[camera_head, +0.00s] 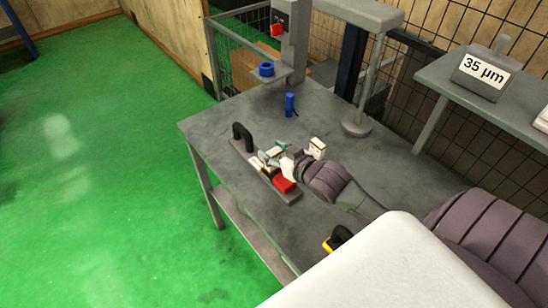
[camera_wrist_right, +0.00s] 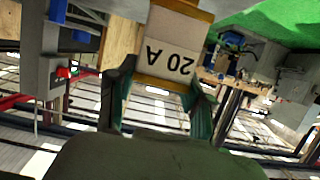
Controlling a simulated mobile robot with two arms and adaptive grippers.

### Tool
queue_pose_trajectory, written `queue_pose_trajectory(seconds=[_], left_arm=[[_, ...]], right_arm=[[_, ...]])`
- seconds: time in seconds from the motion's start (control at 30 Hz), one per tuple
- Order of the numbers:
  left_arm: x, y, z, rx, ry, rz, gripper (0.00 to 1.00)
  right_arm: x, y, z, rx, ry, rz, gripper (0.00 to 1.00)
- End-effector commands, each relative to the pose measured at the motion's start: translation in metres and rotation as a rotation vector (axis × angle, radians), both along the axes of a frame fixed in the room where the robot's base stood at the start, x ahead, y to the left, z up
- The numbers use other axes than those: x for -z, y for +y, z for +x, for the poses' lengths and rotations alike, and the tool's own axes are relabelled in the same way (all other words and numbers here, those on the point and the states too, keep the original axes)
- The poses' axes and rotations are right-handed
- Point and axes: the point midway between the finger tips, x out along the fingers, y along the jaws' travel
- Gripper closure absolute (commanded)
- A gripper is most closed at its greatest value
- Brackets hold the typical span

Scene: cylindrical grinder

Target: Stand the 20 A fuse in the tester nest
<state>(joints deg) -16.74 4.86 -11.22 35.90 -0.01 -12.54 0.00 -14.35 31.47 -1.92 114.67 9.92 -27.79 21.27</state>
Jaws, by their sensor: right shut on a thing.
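The 20 A fuse is a cream block with brown ends and a "20 A" label, upside down in the right wrist view (camera_wrist_right: 168,52). My right gripper (camera_wrist_right: 160,95) is shut on it, one green-padded finger on each side. In the head view my right gripper (camera_head: 281,151) is over the grey tray (camera_head: 293,196), which has a black handle and a red block. The fuse is partly hidden by the fingers there. I cannot tell which fixture is the tester nest, or whether the fuse touches anything. My left gripper is not in view.
A small cream block (camera_head: 317,148) stands just right of the gripper. A blue cylinder (camera_head: 289,104) stands farther back. A blue ring (camera_head: 266,69) sits on a bracket at the back edge. A round-based post (camera_head: 356,126) stands at the right. The table's left corner is clear.

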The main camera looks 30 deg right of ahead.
Motion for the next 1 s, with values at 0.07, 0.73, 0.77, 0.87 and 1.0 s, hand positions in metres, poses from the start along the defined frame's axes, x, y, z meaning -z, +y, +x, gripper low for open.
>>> queue_pose_trajectory(seconds=[0.07,0.73,0.77,0.87,1.0], left_arm=[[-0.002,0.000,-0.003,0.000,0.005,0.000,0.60],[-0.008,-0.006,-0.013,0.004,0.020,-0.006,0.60],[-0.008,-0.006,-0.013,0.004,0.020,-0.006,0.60],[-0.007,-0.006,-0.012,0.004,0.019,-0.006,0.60],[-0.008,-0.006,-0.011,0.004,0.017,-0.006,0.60]], right_arm=[[0.004,-0.005,0.008,0.000,-0.001,-0.001,0.87],[0.050,-0.008,0.012,-0.002,-0.002,0.001,0.88],[0.050,-0.008,0.012,-0.002,-0.001,0.001,0.88],[0.052,-0.008,0.012,-0.001,0.000,0.000,0.48],[0.052,-0.008,0.012,-0.001,0.000,0.000,0.24]])
